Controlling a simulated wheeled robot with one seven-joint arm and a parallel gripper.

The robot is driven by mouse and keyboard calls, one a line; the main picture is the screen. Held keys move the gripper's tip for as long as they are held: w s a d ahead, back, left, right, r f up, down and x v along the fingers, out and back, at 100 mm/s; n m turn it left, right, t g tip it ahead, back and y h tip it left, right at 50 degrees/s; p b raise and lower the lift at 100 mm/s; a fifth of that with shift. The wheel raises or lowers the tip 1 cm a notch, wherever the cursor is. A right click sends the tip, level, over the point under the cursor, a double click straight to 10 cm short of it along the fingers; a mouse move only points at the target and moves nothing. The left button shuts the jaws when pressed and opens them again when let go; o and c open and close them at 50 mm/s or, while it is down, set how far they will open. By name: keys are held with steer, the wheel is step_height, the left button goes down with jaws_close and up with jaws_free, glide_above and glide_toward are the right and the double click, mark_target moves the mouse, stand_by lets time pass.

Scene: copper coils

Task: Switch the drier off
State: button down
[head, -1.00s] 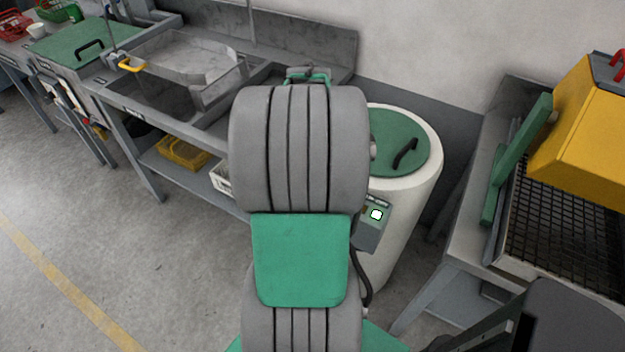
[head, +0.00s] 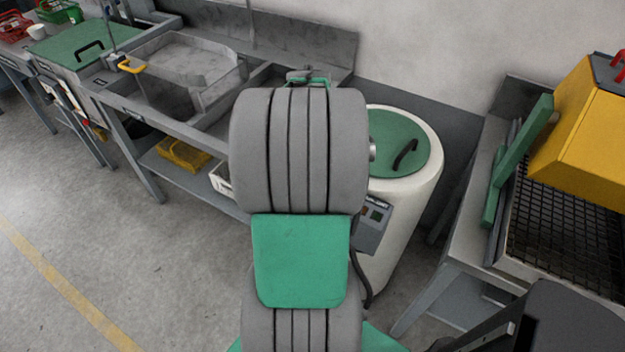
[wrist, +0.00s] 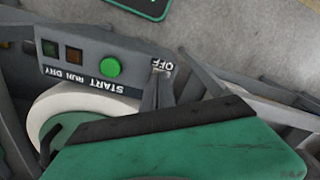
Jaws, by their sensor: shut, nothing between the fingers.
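The drier (head: 408,220) is a white drum with a green lid (head: 400,140) and a black handle, standing right of my arm in the head view. Its grey control box (head: 374,228) is partly behind my arm. In the wrist view the control box (wrist: 110,55) appears upside down, with a green START button (wrist: 111,67), two dark square lamps (wrist: 62,51) marked RUN and DRY, and an OFF label (wrist: 162,65). My gripper (wrist: 158,78) is shut and empty, its tips at the OFF end of the box. The OFF button is hidden; contact cannot be told.
A bench with sinks (head: 185,65) runs along the wall at left. A grey table (head: 450,235) with a black mesh (head: 560,225) and a yellow machine (head: 585,130) stands at right. The floor at left is clear.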

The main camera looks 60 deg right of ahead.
steer(key=shift+r+p, duration=2.3)
steer(key=shift+r, duration=1.05)
steer(key=shift+d, duration=0.1)
steer(key=a+f, duration=0.1)
steer(key=s+a+f, duration=0.1)
steer(key=shift+s+a+f, duration=0.2)
steer(key=shift+s+f, duration=0.1)
steer(key=shift+f, duration=0.1)
steer(key=w+a+r+n+t, duration=0.1)
steer(key=w+a+r+n, duration=0.2)
steer(key=a, duration=0.7)
steer(key=w+a+r+n+t, duration=0.1)
steer(key=w+a+r+n, duration=0.1)
steer(key=a, duration=0.7)
steer(key=w+a+r+n+t, duration=0.1)
steer(key=w+a+r+n, duration=0.2)
steer(key=a+n, duration=0.3)
steer(key=a+r, duration=0.1)
steer(key=a, duration=0.3)
steer(key=shift+w+a+r+t, duration=0.3)
steer(key=shift+w+r+t, duration=0.05)
steer(key=shift+t, duration=0.05)
